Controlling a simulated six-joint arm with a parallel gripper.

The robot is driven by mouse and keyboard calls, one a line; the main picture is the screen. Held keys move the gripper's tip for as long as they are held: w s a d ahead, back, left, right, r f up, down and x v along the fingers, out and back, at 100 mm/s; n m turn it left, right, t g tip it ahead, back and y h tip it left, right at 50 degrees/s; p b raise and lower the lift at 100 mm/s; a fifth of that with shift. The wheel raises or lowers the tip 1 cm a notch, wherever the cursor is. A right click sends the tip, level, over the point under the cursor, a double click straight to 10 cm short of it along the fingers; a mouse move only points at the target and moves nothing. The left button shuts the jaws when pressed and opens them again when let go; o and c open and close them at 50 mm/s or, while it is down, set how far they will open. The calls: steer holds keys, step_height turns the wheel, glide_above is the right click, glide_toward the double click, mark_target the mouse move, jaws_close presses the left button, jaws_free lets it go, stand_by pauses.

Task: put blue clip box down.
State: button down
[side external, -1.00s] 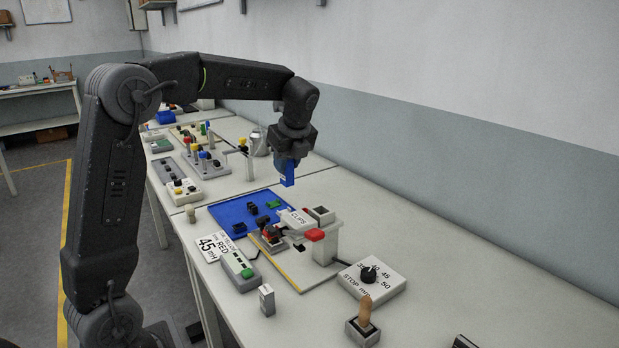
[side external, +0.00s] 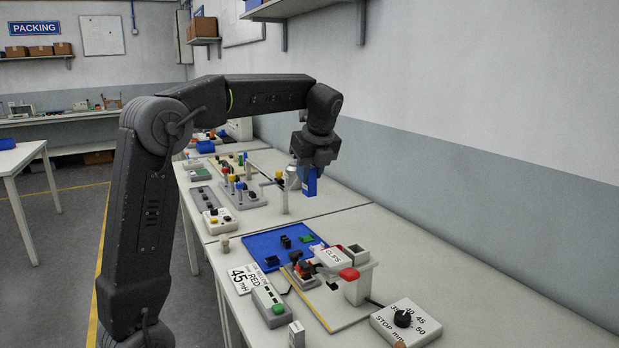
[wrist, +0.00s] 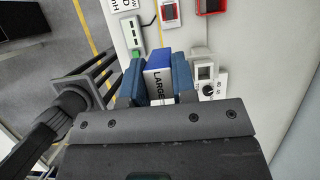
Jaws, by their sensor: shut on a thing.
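The blue clip box (side external: 310,187) hangs from my gripper (side external: 305,176) in the side view, clear of the table and above and behind the blue mat (side external: 258,249). In the wrist view the box (wrist: 157,58) has a blue end and a white face whose label reads "LARGE". It sits between the two blue fingers of my gripper (wrist: 159,80), which is shut on it. The rest of the label is partly hidden by the gripper body.
Black parts and a green part lie on the mat. Beside it stand a fixture labelled CLIPS (side external: 333,257), a dial box (side external: 405,320) and a green-button box (side external: 269,302). Peg and block stations (side external: 240,193) stand on the farther table. Bare tabletop (side external: 385,240) lies along the wall.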

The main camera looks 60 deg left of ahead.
steer(key=shift+r, duration=0.4)
stand_by(0.3)
steer(key=w+d+f+m+t, duration=0.2)
steer(key=w+d+f+m, duration=0.5)
steer(key=w+d+f, duration=0.3)
steer(key=shift+w+d+f+m+t+h, duration=0.4)
steer(key=shift+w+d+f+m, duration=0.65)
steer(key=shift+d+f, duration=2.85)
steer(key=shift+w+d+f+m+t+h, duration=0.4)
steer(key=shift+w+d+f+m, duration=0.7)
steer(key=shift+d+f, duration=2.75)
steer(key=shift+w+d+f+m+t+h, duration=0.4)
steer(key=shift+w+d+f+m, duration=1.2)
steer(key=shift+d, duration=4)
steer(key=shift+s+f+n, duration=0.55)
steer(key=shift+s+f, duration=0.05)
